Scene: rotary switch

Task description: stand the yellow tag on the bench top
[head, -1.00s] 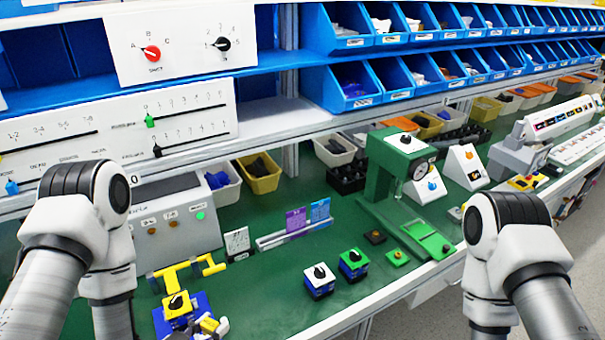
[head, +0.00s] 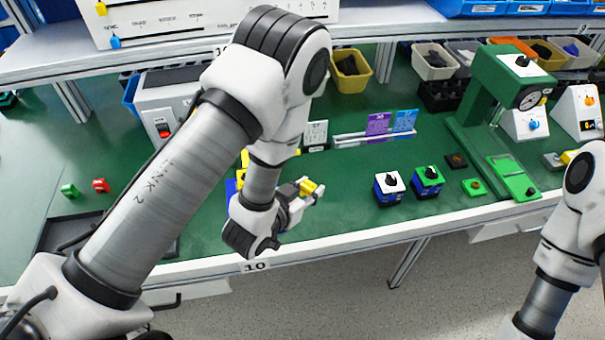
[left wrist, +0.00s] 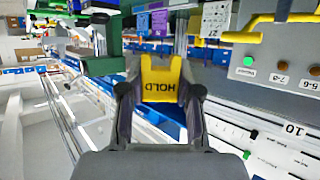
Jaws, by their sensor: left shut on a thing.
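The yellow tag (left wrist: 160,80), marked HOLD, is clamped between the two fingers of my left gripper (left wrist: 160,92) in the left wrist view. In the head view, the tag (head: 310,187) shows small at the tip of my left gripper (head: 303,190), near the front of the green bench top (head: 345,205). I cannot tell whether the tag touches the bench. My right arm shows at the right edge of the head view, but its gripper is outside the frame.
A white-topped switch block (head: 388,187) and a green-topped one (head: 428,181) stand right of my left gripper. Behind is a rack with a purple tag (head: 378,124) and a blue tag (head: 405,120). A yellow and blue thing is partly hidden behind my left arm. Green bench lies free before the rack.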

